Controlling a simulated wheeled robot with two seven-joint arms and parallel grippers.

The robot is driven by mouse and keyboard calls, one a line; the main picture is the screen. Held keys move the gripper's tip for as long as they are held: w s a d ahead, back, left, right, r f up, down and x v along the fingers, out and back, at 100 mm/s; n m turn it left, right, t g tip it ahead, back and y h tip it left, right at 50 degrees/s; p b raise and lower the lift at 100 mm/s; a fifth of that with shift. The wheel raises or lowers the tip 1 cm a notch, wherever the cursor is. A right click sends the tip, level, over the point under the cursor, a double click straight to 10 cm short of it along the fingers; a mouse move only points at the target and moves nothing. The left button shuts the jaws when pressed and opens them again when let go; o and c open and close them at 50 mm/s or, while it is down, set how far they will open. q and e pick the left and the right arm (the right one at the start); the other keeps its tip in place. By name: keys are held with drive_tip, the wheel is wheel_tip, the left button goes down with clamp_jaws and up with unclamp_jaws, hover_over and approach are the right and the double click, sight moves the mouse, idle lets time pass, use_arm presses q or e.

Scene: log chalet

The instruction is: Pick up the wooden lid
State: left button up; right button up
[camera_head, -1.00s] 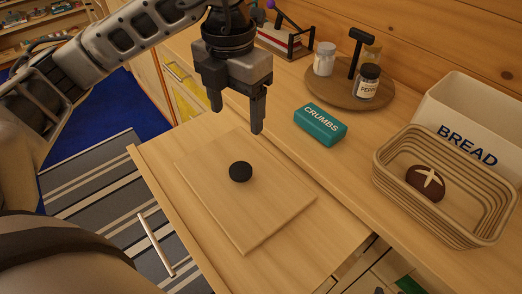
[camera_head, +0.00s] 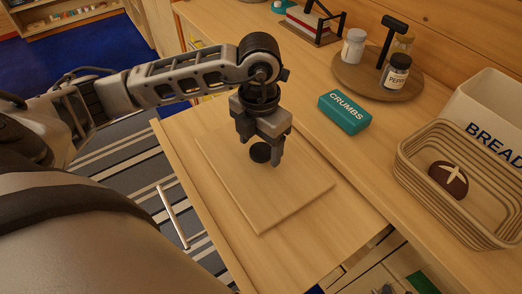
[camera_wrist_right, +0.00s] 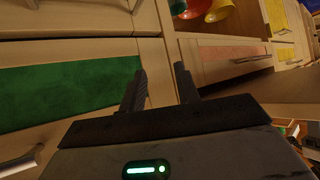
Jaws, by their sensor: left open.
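The wooden lid (camera_head: 262,205) is a flat pale board with a round black knob (camera_head: 260,153) near its middle. It lies on the pulled-out wooden drawer front area beside the counter. My left gripper (camera_head: 259,149) points down over the knob, with its fingers open and on either side of it in this view. Whether the fingers touch the knob cannot be told. In the right wrist view, my right gripper (camera_wrist_right: 160,68) is open with nothing between its fingers, facing cabinet fronts. The lid does not show in that view.
On the counter stand a teal CRUMBS box (camera_head: 344,112), a round wooden tray (camera_head: 376,85) with jars, a basket (camera_head: 462,200) holding a loaf (camera_head: 449,180), and a white BREAD bin (camera_head: 490,105). A metal drawer handle (camera_head: 173,216) juts out at the near side.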

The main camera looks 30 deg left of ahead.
use_arm(q)
drive_tip(key=shift+f, duration=0.75)
drive_tip(key=c, duration=1.3)
drive_tip(key=shift+r, duration=0.1)
drive_tip(key=shift+c, duration=0.9)
drive_tip(key=shift+r, duration=0.1)
